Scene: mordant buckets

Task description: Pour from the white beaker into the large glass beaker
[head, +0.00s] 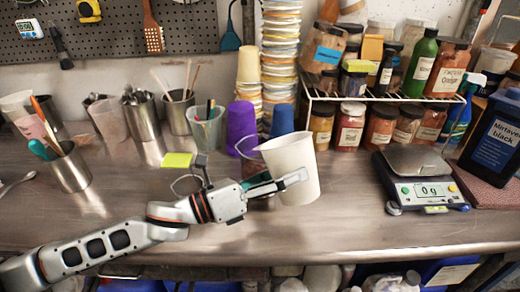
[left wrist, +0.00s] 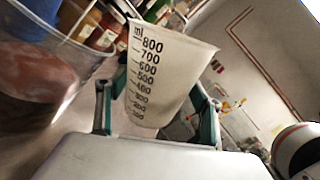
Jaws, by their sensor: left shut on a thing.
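The white beaker (head: 291,160) is held just above the steel table, near the middle of the head view, and leans slightly. My left gripper (head: 283,182) is shut around its sides. In the left wrist view the white beaker (left wrist: 165,75) shows a black millilitre scale between the two fingers; its contents are hidden. A clear vessel with a dark rim (head: 248,150) stands just behind and left of it, partly hidden. A large clear vessel (left wrist: 45,50) also fills the left of the wrist view, with something reddish seen through it. I cannot tell surely which is the large glass beaker. My right gripper is out of view.
A clear cup with pens (head: 205,125), a purple cup (head: 241,122) and stacked tubs (head: 281,50) stand behind. The table's front middle is clear.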

